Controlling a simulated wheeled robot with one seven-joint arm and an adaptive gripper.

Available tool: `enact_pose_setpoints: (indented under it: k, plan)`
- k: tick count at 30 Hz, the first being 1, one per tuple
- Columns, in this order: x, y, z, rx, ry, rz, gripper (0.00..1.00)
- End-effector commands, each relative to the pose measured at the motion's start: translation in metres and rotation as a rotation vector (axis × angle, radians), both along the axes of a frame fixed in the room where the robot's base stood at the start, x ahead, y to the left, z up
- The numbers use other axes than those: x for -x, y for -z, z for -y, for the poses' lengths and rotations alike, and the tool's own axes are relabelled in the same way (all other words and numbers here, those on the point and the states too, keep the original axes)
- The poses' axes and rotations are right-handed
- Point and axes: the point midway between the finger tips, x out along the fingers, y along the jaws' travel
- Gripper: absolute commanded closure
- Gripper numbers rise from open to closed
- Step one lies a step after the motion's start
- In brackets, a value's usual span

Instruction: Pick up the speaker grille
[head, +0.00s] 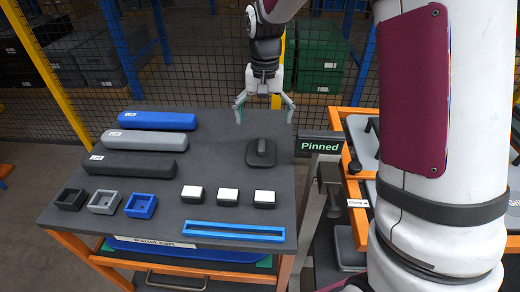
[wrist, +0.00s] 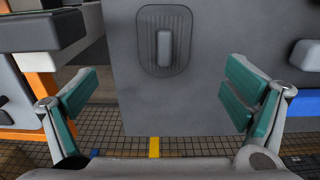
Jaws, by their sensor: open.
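The speaker grille (head: 261,153) appears to be the dark rounded plate with a raised grip bar, lying flat on the dark top of the panel cart (head: 222,150), near its right side. In the wrist view the grille (wrist: 178,61) is at the top centre, with fine ribs around its grey bar. My gripper (head: 264,109) is open and empty, pointing down near the cart's far edge, beyond the grille. In the wrist view my gripper (wrist: 160,95) has its green-padded fingers spread wide to either side, apart from the grille.
Blue (head: 158,120), grey (head: 137,140) and black (head: 130,163) long pieces lie at the left. Three small open boxes (head: 103,202), three white-topped blocks (head: 228,196) and a blue strip (head: 235,230) are nearer. A "Pinned" sign (head: 320,145) stands at the right edge.

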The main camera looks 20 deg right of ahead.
Motion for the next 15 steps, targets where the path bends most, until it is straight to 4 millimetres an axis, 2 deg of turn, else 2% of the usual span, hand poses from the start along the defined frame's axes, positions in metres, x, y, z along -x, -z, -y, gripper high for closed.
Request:
enact_pose_setpoints:
  k: [1,6,15]
  plan:
    - [0.001,0.012,0.0,0.0,0.0,-0.005,0.05]
    - [0.001,0.041,0.0,0.0,-0.001,-0.004,0.05]
    - [-0.001,0.064,-0.001,0.0,-0.001,-0.002,0.05]
